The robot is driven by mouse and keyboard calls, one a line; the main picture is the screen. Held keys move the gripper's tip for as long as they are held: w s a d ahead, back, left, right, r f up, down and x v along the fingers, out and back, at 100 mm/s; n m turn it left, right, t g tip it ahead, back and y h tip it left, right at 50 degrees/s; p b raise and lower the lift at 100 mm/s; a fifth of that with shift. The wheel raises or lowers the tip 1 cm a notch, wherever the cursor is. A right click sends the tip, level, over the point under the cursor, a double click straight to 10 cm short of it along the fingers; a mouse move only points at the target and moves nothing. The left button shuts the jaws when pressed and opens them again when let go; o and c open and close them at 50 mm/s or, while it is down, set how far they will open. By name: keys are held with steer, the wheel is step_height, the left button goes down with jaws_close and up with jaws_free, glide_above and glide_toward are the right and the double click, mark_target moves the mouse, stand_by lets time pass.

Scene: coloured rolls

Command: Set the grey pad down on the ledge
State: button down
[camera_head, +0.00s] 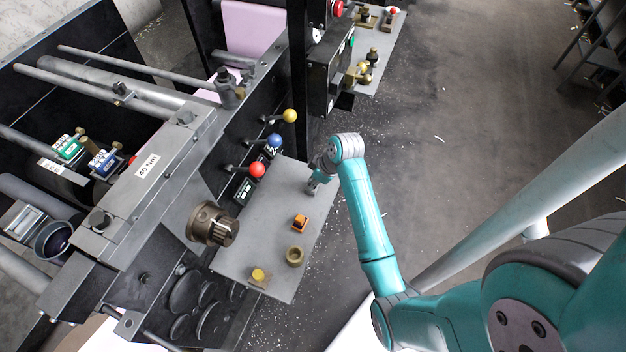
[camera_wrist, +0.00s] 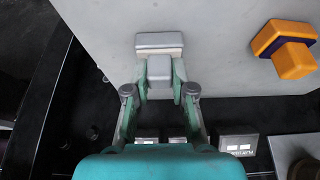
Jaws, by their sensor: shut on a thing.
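The grey pad (camera_wrist: 159,41) is a pale grey block with a smaller upright grip, seen in the wrist view at the top centre. My gripper (camera_wrist: 160,88) is shut on that grip, with a finger on each side. The ledge (camera_wrist: 225,75) is a flat grey plate that lies behind the pad in the wrist view. In the head view my gripper (camera_head: 314,187) is over the upper right part of the ledge (camera_head: 255,235). The pad is too small to make out clearly there. I cannot tell whether it touches the ledge.
An orange block (camera_head: 300,222) stands on the ledge, also in the wrist view (camera_wrist: 285,45). A brass ring (camera_head: 295,256) and a yellow knob (camera_head: 258,275) are nearer the front. Levers with yellow, blue and red balls (camera_head: 257,170) line the machine side. The ledge's middle is bare.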

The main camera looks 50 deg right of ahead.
steer(key=c, duration=0.9)
jaws_free()
steer(key=v, duration=1.2)
steer(key=shift+w, duration=0.1)
